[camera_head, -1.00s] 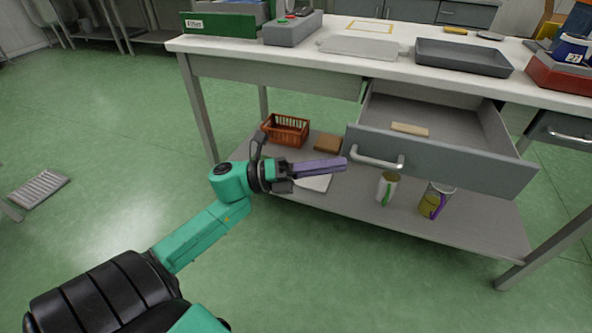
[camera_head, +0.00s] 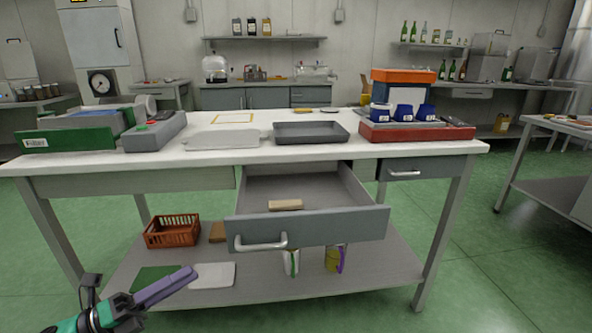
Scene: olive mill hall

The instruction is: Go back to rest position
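My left gripper (camera_head: 172,286) is at the lower left, with its purple fingers pointing up and to the right. It is apart from the drawer and nothing shows in it. The fingers overlap in this view, so I cannot tell whether they are open or shut. The grey drawer (camera_head: 310,227) under the bench is pulled out, with a light wooden block (camera_head: 285,205) inside. Its handle (camera_head: 261,243) is free of the gripper. My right gripper is not in view.
The white bench top (camera_head: 250,151) carries a grey tray (camera_head: 311,132), a white tray (camera_head: 222,139) and a red base with blue cups (camera_head: 417,132). The lower shelf holds an orange basket (camera_head: 172,231) and mugs. Green floor is open at the right.

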